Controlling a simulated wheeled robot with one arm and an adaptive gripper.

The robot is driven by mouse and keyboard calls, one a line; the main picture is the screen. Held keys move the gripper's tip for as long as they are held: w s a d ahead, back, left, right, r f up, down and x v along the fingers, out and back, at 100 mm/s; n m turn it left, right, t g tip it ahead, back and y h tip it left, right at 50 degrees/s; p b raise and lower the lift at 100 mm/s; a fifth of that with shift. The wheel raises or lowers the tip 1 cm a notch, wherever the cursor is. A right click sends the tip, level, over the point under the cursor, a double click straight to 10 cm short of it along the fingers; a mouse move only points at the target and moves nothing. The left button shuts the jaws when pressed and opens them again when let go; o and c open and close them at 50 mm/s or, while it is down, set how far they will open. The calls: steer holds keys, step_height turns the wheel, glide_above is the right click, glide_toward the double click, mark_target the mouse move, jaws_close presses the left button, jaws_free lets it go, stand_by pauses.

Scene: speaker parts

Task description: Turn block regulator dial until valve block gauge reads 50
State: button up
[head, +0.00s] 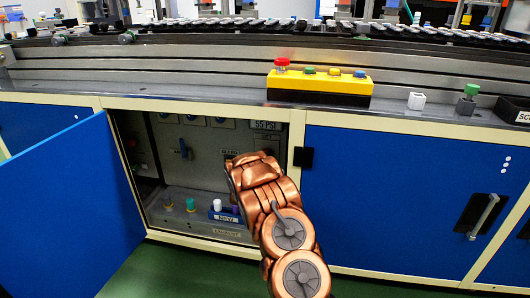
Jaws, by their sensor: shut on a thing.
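The open cabinet holds a grey valve panel (205,140). A small gauge display (265,125) at its upper right appears to read 55 PSI. My copper-coloured gripper (236,166) reaches into the right part of the cabinet, against the panel below the display. It is shut on what seems to be the block regulator dial, but the gripper hides the dial and its own fingertips. A small orange-yellow part (229,163) shows at the gripper's left edge, near a label that seems to say BLEED.
The blue cabinet door (72,205) stands open at left. Several coloured knobs and a blue labelled block (224,216) are low in the cabinet. A yellow button box (319,82) sits on the ledge above. The closed right door (400,200) has a handle.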

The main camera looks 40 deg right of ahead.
steer(key=shift+n, duration=0.3)
steer(key=o, duration=1.1)
steer(key=shift+o, duration=0.2)
steer(key=shift+a, duration=0.15)
steer(key=v, duration=1.1)
steer(key=shift+s+a, duration=0.25)
steer(key=shift+a, duration=0.1)
steer(key=shift+r, duration=0.1)
